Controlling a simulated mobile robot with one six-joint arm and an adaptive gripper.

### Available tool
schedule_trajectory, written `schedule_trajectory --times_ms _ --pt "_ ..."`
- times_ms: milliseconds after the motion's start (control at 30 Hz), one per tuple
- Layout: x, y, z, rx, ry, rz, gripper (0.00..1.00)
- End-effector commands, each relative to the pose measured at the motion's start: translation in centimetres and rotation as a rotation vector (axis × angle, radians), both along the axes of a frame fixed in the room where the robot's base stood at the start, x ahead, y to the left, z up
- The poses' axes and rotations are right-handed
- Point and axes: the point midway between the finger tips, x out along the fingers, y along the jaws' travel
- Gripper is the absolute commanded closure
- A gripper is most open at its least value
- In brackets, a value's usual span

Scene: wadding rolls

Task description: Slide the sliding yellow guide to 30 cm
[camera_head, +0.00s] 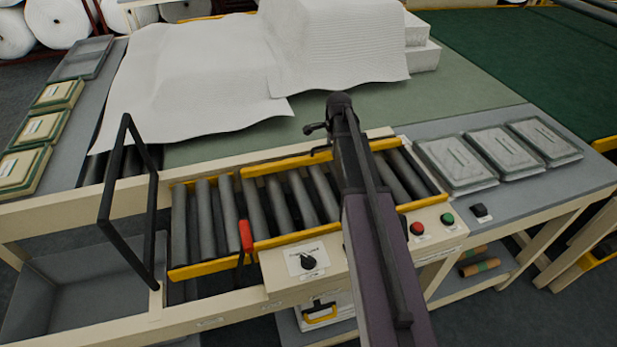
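A roller bed (228,206) carries two yellow guide bars. The far yellow bar (284,163) runs along the back edge of the rollers, partly hidden behind my arm. The near yellow bar (215,263) runs along the front edge. A red handle (246,236) on a dark stem stands at the front of the rollers, left of my arm. I cannot tell which bar slides, and no centimetre scale is readable. My arm reaches over the rollers from the front; my gripper (316,138) is a small dark shape above the far edge, apart from the red handle. Its fingers are unclear.
A black upright frame (127,205) stands left of the rollers. A dial (308,262), a red button (416,228) and a green button (447,218) sit on the front panel. White wadding (205,80) covers the table behind. Grey packs (455,162) lie at right.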

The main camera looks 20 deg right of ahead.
Motion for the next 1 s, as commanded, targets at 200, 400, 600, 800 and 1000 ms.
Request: schedule_trajectory --times_ms 200,400,600,800,1000 --pt "-2.2 0.0 1.2 0.0 0.001 0.0 0.48" --pt "-2.4 0.0 2.9 0.0 0.001 0.0 0.48" --pt "-2.8 0.0 4.6 0.0 0.001 0.0 0.48" --pt "-3.1 0.0 6.3 0.0 0.001 0.0 0.48" --pt "-3.4 0.0 8.0 0.0 0.001 0.0 0.48"
